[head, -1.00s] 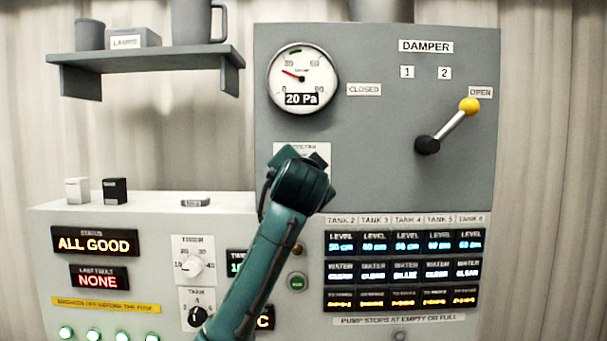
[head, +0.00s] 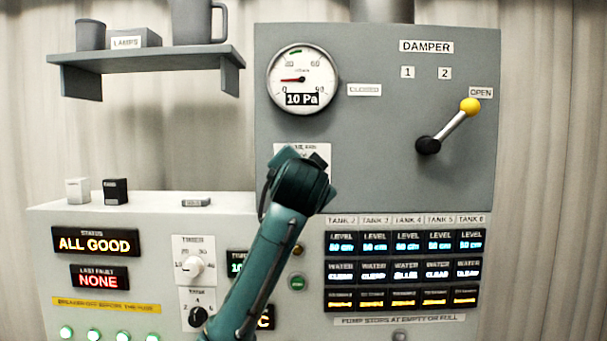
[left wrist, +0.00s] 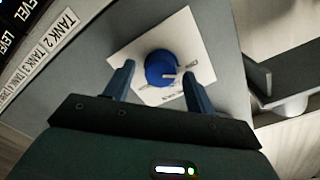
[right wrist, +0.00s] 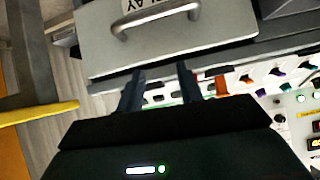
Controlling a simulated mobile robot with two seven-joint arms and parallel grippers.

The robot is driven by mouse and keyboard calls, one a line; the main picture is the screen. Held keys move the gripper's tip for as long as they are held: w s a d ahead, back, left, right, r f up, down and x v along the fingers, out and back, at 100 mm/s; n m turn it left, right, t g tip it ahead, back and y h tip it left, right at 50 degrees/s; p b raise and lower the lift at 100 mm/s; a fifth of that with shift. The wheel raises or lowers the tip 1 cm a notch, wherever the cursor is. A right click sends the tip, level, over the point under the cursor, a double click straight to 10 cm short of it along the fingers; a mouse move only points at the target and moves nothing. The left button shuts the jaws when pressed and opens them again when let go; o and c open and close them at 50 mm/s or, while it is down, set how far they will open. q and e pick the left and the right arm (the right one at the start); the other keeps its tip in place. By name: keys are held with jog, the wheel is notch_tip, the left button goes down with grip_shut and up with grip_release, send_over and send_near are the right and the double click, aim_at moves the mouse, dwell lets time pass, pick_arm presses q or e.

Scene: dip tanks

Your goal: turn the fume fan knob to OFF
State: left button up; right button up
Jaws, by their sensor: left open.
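The fume fan knob (left wrist: 162,68) is round and blue on a white plate (left wrist: 150,45) in the left wrist view. In the head view my left arm's end (head: 298,185) covers the knob; only part of the white plate (head: 318,152) shows. My right gripper (right wrist: 162,82) is open and empty in the right wrist view.
A pressure gauge (head: 302,78) above the knob reads 10 Pa. The damper lever (head: 448,126) stands toward OPEN at the right. A shelf (head: 145,62) sticks out at upper left. In the right wrist view a grey panel with a handle (right wrist: 155,18) is ahead of the right gripper.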

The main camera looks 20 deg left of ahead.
pick_arm(q)
jog(key=shift+s, duration=0.1)
pick_arm(e)
jog(key=shift+w, duration=0.1)
pick_arm(q)
jog(key=b+v, duration=0.3)
jog(key=v, duration=1)
pick_arm(e)
jog(key=shift+w+a+f+t+y, duration=0.15)
jog(key=shift+a+t+y, duration=0.15)
jog(key=shift+a, duration=0.3)
